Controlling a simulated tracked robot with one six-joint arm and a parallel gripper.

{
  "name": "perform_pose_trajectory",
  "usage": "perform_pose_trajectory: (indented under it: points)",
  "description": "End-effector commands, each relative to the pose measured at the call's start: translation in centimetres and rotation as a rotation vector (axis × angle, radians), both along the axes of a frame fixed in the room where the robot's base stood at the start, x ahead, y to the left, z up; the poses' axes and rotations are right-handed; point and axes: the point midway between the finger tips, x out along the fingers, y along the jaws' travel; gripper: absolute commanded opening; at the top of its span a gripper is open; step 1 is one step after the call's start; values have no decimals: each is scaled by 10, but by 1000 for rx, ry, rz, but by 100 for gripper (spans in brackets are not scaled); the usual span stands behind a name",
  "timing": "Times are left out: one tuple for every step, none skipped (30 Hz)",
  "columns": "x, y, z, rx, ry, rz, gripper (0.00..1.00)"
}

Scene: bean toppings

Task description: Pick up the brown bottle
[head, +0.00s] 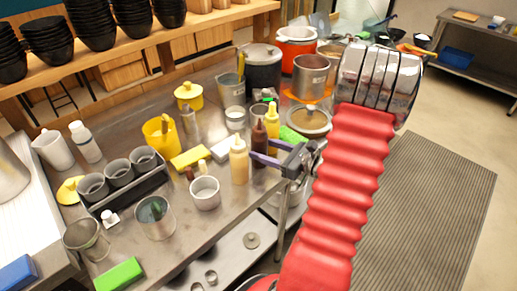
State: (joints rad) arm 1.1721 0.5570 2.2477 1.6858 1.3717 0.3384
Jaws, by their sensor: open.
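The brown bottle (259,140) stands upright on the steel table, with a pointed tip at its top. A yellow bottle (272,119) stands close behind it to the right, and a cream-coloured bottle (239,162) stands in front to the left. My gripper (252,156) is open, with its purple fingers reaching left from the arm to the brown bottle. The fingers appear level with the bottle's body. I cannot tell whether they touch it or whether the bottle is fully between them.
A white cup (205,193) stands left of the bottles. A lidded pan (308,121) and a steel pot (310,76) are behind. A rack with grey cups (120,172) is at left. The table's front edge runs just below the bottles. A striped mat (430,215) covers the floor at right.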

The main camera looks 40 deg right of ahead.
Motion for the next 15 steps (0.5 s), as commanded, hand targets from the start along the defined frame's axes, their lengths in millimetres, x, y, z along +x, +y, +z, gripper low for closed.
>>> perform_pose_trajectory:
  points:
    - [5,2,-1,0,0,2,54]
    - [6,2,-1,0,0,2,54]
    - [9,2,-1,0,0,2,54]
    - [9,3,-1,0,0,1,54]
    - [10,3,-2,0,0,1,54]
    - [10,2,-2,0,0,0,54]
    - [10,2,-2,0,0,0,54]
    - [10,2,-2,0,0,0,54]
    - [10,2,-2,0,0,0,54]
    - [10,2,-2,0,0,0,54]
    - [10,2,-2,0,0,0,54]
    - [10,2,-2,0,0,0,54]
    - [10,2,-2,0,0,0,54]
    - [10,2,-2,0,0,0,54]
    - [11,2,-2,0,0,0,54]
